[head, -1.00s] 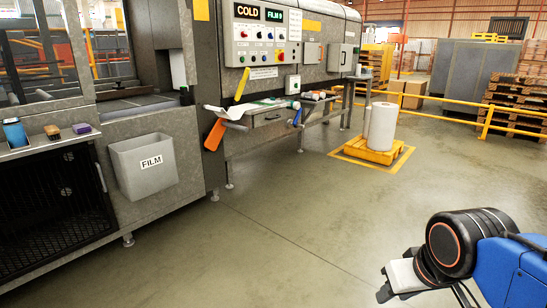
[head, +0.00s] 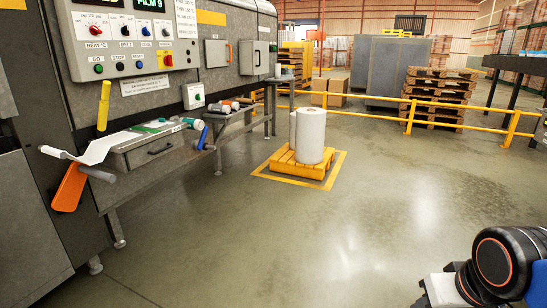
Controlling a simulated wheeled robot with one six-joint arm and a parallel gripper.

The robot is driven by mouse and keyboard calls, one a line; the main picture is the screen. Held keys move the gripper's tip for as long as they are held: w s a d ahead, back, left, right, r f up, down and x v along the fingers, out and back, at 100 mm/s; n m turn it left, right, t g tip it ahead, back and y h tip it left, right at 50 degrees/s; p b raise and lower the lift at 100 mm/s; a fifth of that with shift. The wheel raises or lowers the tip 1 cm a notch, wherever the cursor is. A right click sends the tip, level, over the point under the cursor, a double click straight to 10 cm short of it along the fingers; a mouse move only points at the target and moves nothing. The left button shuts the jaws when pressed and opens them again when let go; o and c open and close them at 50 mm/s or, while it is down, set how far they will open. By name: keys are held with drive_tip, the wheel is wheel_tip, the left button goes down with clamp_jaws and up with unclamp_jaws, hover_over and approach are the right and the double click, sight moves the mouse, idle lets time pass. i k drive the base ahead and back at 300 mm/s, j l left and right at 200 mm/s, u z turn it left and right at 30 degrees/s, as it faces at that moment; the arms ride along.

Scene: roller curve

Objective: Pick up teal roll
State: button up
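A small roll with a teal end (head: 193,123) lies at the right end of the drawer ledge on the machine front, beside a blue handle-like piece. It is small here, and its far part is hard to make out. My arm shows at the lower right corner, with the pale and black end of my gripper (head: 436,292) partly cut off by the bottom edge. Its fingers cannot be made out clearly. It is far from the teal-ended roll, with open floor between them.
The ledge has a drawer (head: 152,150), a white sheet (head: 98,150) and an orange flap (head: 69,188) at its left. More rolls lie on a side shelf (head: 236,108). A yellow pallet (head: 283,160) bears a large white roll (head: 311,136). A yellow rail (head: 455,122) crosses behind. The middle floor is clear.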

sight(193, 124)
drive_tip(key=i, duration=1.75)
drive_tip(key=i+l+u, duration=0.15)
drive_tip(key=i+u, duration=0.3)
drive_tip(key=i, duration=0.2)
drive_tip(key=i+l+u, duration=0.45)
drive_tip(key=i, duration=0.15)
drive_tip(key=i+l+u, duration=0.4)
drive_tip(key=i+l, duration=0.1)
drive_tip(key=i, duration=0.1)
